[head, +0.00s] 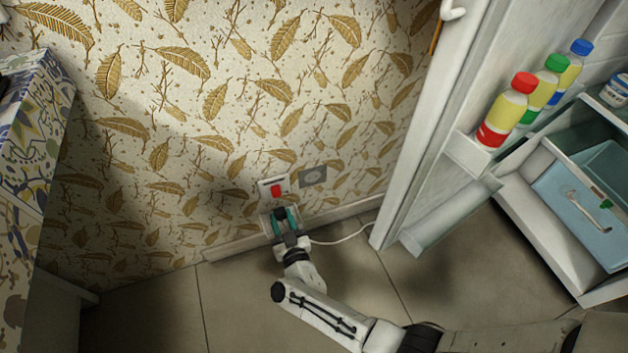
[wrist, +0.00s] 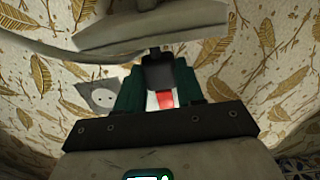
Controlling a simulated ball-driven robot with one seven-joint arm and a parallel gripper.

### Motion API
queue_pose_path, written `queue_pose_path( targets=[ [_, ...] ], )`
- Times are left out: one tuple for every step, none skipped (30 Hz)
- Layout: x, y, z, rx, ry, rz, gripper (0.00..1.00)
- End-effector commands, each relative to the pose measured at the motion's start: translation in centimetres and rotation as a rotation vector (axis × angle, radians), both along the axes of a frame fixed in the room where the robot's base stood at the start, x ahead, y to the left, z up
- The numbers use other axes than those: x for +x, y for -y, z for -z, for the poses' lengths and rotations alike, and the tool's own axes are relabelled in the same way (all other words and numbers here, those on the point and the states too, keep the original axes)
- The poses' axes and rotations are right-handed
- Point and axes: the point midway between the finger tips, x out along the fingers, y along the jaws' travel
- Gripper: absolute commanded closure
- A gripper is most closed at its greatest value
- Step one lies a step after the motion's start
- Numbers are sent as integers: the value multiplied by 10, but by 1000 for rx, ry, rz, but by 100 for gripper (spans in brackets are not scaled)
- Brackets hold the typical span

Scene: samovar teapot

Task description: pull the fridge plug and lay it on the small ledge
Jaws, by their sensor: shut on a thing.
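My gripper (head: 280,212) is low at the papered wall, its green fingers shut on the dark fridge plug (wrist: 160,73). In the head view the plug is small and partly hidden between the fingers. A white wall plate with a red part (head: 276,190) is just above the gripper; the red part also shows between the fingers in the wrist view (wrist: 166,99). I cannot tell whether the plug touches a socket. A pale slab (wrist: 150,26) juts close to the plug in the wrist view; it may be the small ledge, which I cannot make out surely in the head view.
A grey socket plate (head: 313,176) is on the wall to the right. A white cord (head: 345,238) runs right along the floor from near my gripper. The open fridge (head: 540,190) with bottles stands at right. A patterned cabinet (head: 25,160) is at left. Floor between is clear.

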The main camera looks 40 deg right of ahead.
Motion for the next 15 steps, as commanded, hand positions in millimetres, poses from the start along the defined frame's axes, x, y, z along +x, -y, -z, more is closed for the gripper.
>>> queue_pose_path(
  targets=[
    [0, 0, 0, 0, -1, 0, 100],
    [0, 0, 0, 0, -1, 0, 100],
    [0, 0, 1, 0, -1, 0, 100],
    [0, 0, 1, 0, -1, 0, 100],
    [0, 0, 2, 0, -1, 0, 100],
    [0, 0, 3, 0, -1, 0, 100],
    [0, 0, 4, 0, -1, 0, 100],
    [0, 0, 5, 0, -1, 0, 100],
    [0, 0, 6, 0, -1, 0, 100],
    [0, 0, 7, 0, -1, 0, 100],
    [0, 0, 9, 0, -1, 0, 100],
    [0, 0, 10, 0, -1, 0, 100],
    [0, 0, 11, 0, -1, 0, 100],
    [0, 0, 12, 0, -1, 0, 100],
    [0, 0, 14, 0, -1, 0, 100]
  ],
)
